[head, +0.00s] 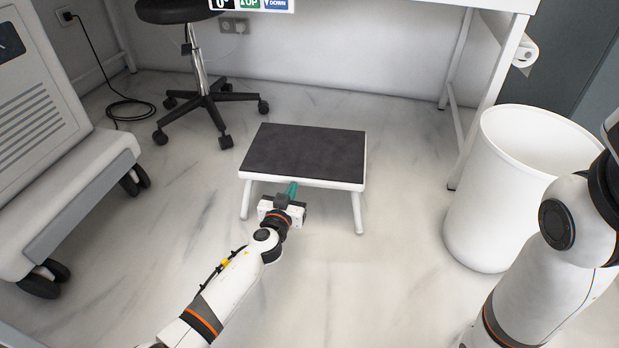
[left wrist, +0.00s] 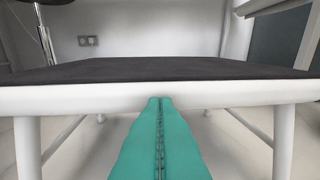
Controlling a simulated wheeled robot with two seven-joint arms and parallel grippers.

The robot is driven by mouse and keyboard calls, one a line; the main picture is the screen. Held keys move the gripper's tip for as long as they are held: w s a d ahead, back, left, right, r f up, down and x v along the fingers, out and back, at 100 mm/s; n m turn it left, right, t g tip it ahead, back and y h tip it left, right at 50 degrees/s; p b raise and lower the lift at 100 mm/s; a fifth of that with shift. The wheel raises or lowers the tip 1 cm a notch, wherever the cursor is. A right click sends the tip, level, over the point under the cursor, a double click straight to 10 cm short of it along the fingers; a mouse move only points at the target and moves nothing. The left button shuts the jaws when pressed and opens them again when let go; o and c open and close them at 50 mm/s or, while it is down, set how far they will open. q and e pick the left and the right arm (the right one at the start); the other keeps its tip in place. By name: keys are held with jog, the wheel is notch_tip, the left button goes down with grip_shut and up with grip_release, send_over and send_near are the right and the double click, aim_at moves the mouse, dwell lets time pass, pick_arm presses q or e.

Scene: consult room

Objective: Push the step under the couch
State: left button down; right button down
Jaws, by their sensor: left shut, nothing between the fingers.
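The step (head: 304,152), a low white stool with a dark grey top, stands upright on the floor in front of the couch. It also shows in the left wrist view (left wrist: 165,95), with its white front edge across the picture. The couch (head: 385,3) appears only as a white frame with legs at the top of the head view. My left gripper (head: 291,190) has teal fingers, shut and empty, at the middle of the step's front edge. In the left wrist view its fingertips (left wrist: 160,101) meet the edge; I cannot tell for sure whether they touch. My right gripper is out of view.
A white bin (head: 492,225) stands right of the step, close to my right arm. A wheeled black stool (head: 206,97) stands behind left. A grey-white machine (head: 70,185) on casters is at left, with a cable (head: 128,108) on the floor. Floor behind the step is clear.

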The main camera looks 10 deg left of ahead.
aim_at(298, 176)
pick_arm(q)
jog(key=shift+w+d+b, duration=0.15)
jog(key=shift+w+b, duration=1.1)
jog(key=shift+w, duration=1.65)
jog(key=shift+r, duration=0.1)
